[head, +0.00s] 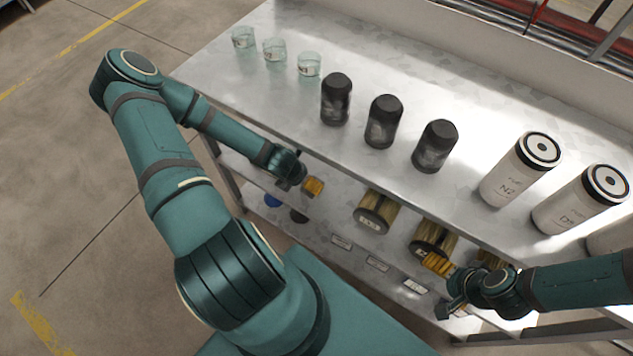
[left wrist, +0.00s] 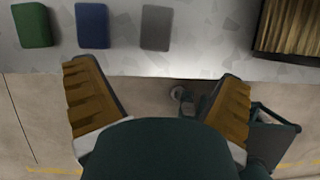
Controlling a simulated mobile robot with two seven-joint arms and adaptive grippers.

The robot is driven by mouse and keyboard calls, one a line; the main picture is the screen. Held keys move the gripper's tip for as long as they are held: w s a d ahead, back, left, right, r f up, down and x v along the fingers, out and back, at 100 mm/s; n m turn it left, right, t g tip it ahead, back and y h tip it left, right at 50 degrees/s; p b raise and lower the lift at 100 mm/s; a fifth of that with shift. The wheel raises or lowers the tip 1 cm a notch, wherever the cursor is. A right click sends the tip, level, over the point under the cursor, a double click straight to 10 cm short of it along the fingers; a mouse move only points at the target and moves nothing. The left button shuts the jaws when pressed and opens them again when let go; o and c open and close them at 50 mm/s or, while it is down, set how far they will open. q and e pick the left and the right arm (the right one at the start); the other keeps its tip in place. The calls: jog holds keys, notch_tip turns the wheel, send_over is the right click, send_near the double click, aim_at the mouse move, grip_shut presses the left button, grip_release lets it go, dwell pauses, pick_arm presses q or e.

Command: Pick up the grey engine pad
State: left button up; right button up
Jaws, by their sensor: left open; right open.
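The grey engine pad (left wrist: 156,27) lies on the lower shelf, at the top middle of the left wrist view. A blue pad (left wrist: 92,25) and a green pad (left wrist: 33,25) lie in a row to its left. My left gripper (left wrist: 157,98) is open and empty; the grey pad lies beyond its fingertips, apart from them and roughly in line with the gap. In the head view my left gripper (head: 313,187) is by the lower shelf, partly hidden by its own wrist. My right gripper (head: 440,264) is open at the lower shelf's right part, close to a spool-like cylinder (head: 431,240).
The metal bench top (head: 290,110) carries glass beakers (head: 274,50), dark jars (head: 384,121) and white canisters (head: 521,170). Its front edge overhangs the lower shelf. Another brass-coloured cylinder (head: 376,210) stands on that shelf, right of my left gripper. White labels (head: 377,264) line the shelf front.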

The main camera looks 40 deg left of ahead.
pick_arm(q)
jog(key=b+x, duration=0.2)
jog(key=x, duration=0.6)
jog(key=shift+a+f, duration=0.2)
jog(key=shift+f, duration=0.1)
jog(key=b+x, duration=0.2)
jog(key=x, duration=0.3)
jog(key=shift+a+f+b, duration=0.1)
jog(key=shift+b, duration=0.2)
jog(key=c, duration=1.2)
